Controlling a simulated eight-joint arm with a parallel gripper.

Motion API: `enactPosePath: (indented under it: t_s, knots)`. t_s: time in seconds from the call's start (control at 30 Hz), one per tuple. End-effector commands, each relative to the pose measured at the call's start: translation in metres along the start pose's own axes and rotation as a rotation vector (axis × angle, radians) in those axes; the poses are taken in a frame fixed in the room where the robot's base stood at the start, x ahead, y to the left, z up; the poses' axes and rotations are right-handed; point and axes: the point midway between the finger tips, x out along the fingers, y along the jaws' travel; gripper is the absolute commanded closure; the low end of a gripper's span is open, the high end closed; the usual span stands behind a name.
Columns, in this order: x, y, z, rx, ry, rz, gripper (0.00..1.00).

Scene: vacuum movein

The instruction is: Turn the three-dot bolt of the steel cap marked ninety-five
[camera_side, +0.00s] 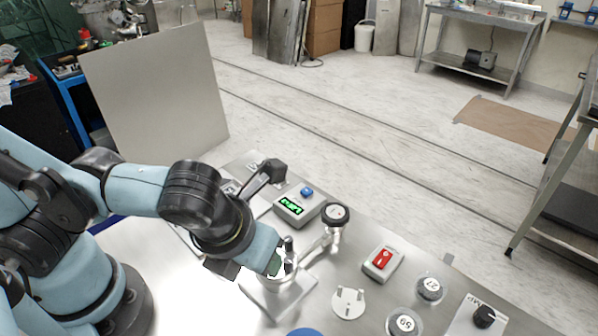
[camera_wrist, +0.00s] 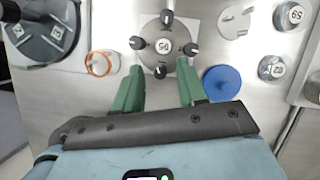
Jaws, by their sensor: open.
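The steel cap marked 95 (camera_wrist: 163,45) is a round grey disc in the upper middle of the wrist view. Several dark-headed bolts stand around its rim: at the top (camera_wrist: 167,15), right (camera_wrist: 191,48), bottom (camera_wrist: 160,72) and left (camera_wrist: 136,43). Their dot marks are too small to read. My gripper (camera_wrist: 160,68) is open, its green fingers on either side of the bottom bolt, with gaps visible; height and contact cannot be told. In the side view my gripper (camera_side: 274,262) is low over the steel fitting (camera_side: 280,282) and partly hides it.
A gauge-like fitting (camera_side: 335,214), green display box (camera_side: 298,205) and red switch box (camera_side: 382,262) stand nearby. A white three-armed plate (camera_side: 348,302), caps marked 27 (camera_side: 430,288) and 59 (camera_side: 402,322) and a black knob (camera_side: 484,316) lie right. A blue disc (camera_wrist: 221,83) and orange ring (camera_wrist: 100,63) flank the cap.

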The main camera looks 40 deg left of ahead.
Motion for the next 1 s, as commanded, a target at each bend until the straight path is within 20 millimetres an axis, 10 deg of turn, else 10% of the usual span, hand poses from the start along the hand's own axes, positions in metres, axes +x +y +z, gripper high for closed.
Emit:
enactPosePath:
  t_s: [1.0]
  knots:
    - [-0.111,0.0,0.001,0.001,0.001,-0.001,0.59]
